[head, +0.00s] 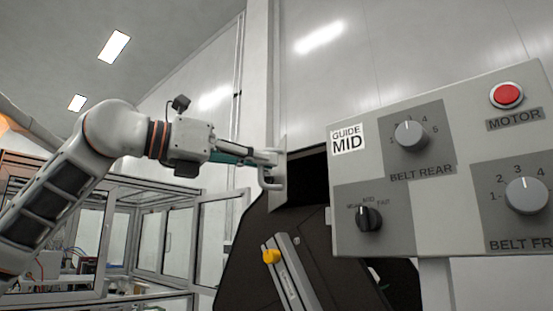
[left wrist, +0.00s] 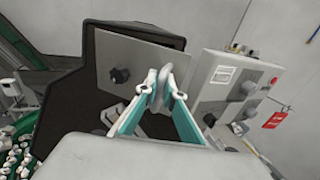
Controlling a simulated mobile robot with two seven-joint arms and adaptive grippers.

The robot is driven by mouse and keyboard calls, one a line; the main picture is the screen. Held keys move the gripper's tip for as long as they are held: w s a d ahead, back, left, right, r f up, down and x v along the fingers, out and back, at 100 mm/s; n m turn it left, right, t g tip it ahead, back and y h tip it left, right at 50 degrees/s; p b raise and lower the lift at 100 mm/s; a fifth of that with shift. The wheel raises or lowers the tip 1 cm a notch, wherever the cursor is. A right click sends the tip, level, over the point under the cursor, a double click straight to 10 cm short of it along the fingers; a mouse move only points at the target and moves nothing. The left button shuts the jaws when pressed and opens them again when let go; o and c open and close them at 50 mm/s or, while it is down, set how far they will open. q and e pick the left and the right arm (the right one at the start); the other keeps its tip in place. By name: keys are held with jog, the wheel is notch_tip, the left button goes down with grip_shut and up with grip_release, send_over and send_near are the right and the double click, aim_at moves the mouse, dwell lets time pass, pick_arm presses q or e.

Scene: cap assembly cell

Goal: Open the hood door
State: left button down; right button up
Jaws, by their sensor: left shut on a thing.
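The hood is a dark housing (head: 262,243) left of the control panel. A light grey plate that looks like the hood door (head: 279,162) shows as a narrow strip beside a dark gap (head: 308,178). In the left wrist view the grey door (left wrist: 135,60) lies against the dark hood (left wrist: 72,75). My left gripper (head: 268,170) is shut on a grey looped handle (left wrist: 160,84) at the door's edge. Its teal fingers lie on both sides of the handle. How far the door stands open I cannot tell. My right gripper is not in view.
A control panel (head: 440,235) with dials and a red motor button (head: 507,95) stands close on the right. A framed glass enclosure (head: 160,235) is at the back left. A yellow-knobbed bracket (head: 284,272) sits below the handle. Small white parts (left wrist: 14,160) lie at lower left.

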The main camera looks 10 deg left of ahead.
pick_arm(q)
jog(key=shift+s+a+r, duration=0.15)
jog(key=shift+a+r, duration=0.65)
jog(key=shift+a, duration=0.25)
jog(key=c, duration=2.2)
grip_release()
jog(key=shift+f, duration=0.1)
jog(key=shift+d, duration=0.1)
jog(key=v, duration=0.7)
jog(key=f+v, duration=0.1)
jog(key=v, duration=0.3)
jog(key=shift+f, duration=0.15)
